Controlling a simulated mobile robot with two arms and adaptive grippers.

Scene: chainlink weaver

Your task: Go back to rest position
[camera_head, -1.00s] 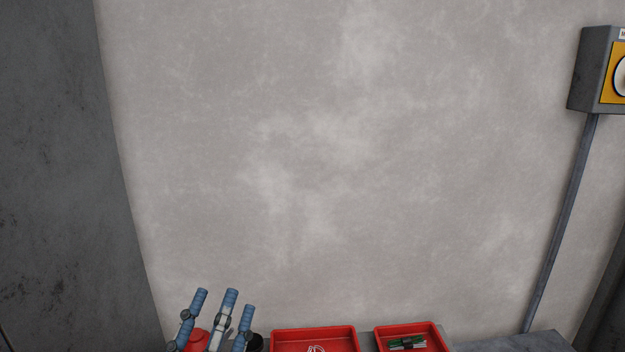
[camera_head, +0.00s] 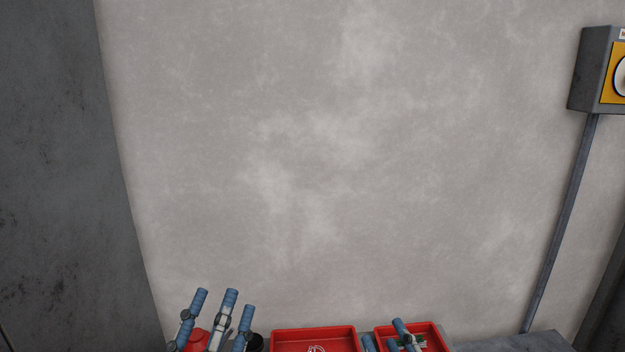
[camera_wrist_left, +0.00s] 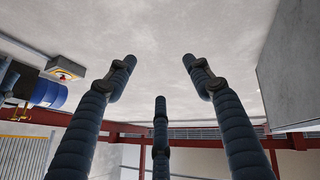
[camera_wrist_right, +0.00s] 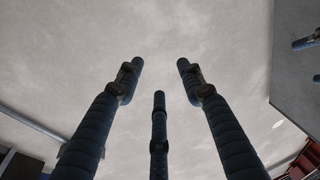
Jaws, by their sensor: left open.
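My left gripper (camera_head: 225,298) is at the bottom left of the head view, its three blue ribbed fingers pointing up against the wall. Its fingers are spread and empty in the left wrist view (camera_wrist_left: 158,70). My right gripper (camera_head: 385,333) shows at the bottom edge of the head view, with fingertips in front of the right red tray. In the right wrist view (camera_wrist_right: 160,72) its three fingers are spread apart with nothing between them.
Two red trays, the left tray (camera_head: 295,334) and the right tray (camera_head: 430,331), stand at the bottom. The left one holds a pale ring-like item (camera_head: 316,349). A red object (camera_head: 197,341) is behind my left fingers. A grey wall box (camera_head: 590,70) is at upper right. The wall area ahead is clear.

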